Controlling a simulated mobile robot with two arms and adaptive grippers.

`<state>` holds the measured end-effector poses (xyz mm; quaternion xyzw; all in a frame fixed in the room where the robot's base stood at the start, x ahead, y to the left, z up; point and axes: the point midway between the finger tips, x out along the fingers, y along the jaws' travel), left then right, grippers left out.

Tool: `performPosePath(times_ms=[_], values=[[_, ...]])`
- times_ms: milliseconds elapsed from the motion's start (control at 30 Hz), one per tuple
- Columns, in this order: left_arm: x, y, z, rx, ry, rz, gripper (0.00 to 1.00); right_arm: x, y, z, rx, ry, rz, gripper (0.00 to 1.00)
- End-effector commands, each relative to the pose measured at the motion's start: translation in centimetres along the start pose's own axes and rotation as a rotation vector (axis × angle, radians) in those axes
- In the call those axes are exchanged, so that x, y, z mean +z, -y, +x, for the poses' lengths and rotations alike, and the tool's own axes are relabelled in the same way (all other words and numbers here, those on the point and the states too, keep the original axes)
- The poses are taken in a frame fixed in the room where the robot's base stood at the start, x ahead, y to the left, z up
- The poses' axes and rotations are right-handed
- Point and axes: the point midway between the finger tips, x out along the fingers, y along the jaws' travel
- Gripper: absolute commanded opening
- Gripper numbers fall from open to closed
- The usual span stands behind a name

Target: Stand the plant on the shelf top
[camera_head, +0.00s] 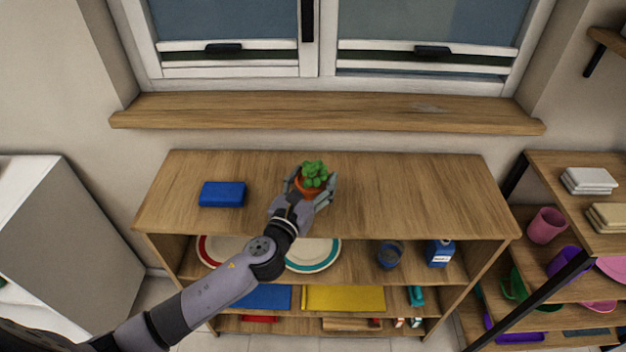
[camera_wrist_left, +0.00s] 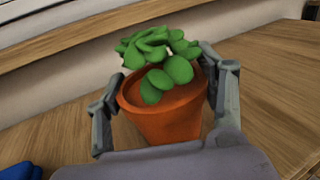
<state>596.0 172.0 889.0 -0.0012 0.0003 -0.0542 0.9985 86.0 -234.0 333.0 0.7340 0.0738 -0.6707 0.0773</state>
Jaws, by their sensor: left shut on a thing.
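The plant (camera_head: 313,174) is a green succulent in a terracotta pot. My left gripper (camera_head: 311,190) is shut on the pot, over the middle of the wooden shelf top (camera_head: 410,195). In the left wrist view the plant (camera_wrist_left: 165,95) is upright or nearly so, with a finger of my left gripper (camera_wrist_left: 165,100) on each side of the pot. The pot's base is hidden, so I cannot tell whether it touches the shelf top. My right gripper is not in view.
A blue box-like item (camera_head: 222,194) lies on the shelf top, left of the plant. The shelf top's right half is clear. A wooden window sill (camera_head: 330,112) runs behind it. Plates, a cup (camera_head: 390,254) and a blue carton (camera_head: 439,252) stand on the level below.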

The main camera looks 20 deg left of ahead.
Motion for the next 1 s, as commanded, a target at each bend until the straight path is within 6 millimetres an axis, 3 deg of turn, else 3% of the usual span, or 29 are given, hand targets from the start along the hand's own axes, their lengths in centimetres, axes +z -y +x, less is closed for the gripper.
performPosePath(times_ms=[100,133,400,800,1000], values=[[-0.3,0.0,0.0,0.000,0.002,0.000,0.24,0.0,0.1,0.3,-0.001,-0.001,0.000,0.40],[-0.3,0.0,0.0,0.000,0.000,0.000,0.65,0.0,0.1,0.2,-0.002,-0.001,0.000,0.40],[-0.3,0.0,0.0,0.000,0.000,0.000,0.83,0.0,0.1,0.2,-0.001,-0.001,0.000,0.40],[0.1,0.0,-0.1,0.000,0.000,0.001,0.84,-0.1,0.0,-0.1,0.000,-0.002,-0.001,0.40],[-0.2,0.0,-3.5,-0.001,-0.003,0.001,0.84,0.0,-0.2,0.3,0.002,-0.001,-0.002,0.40]])
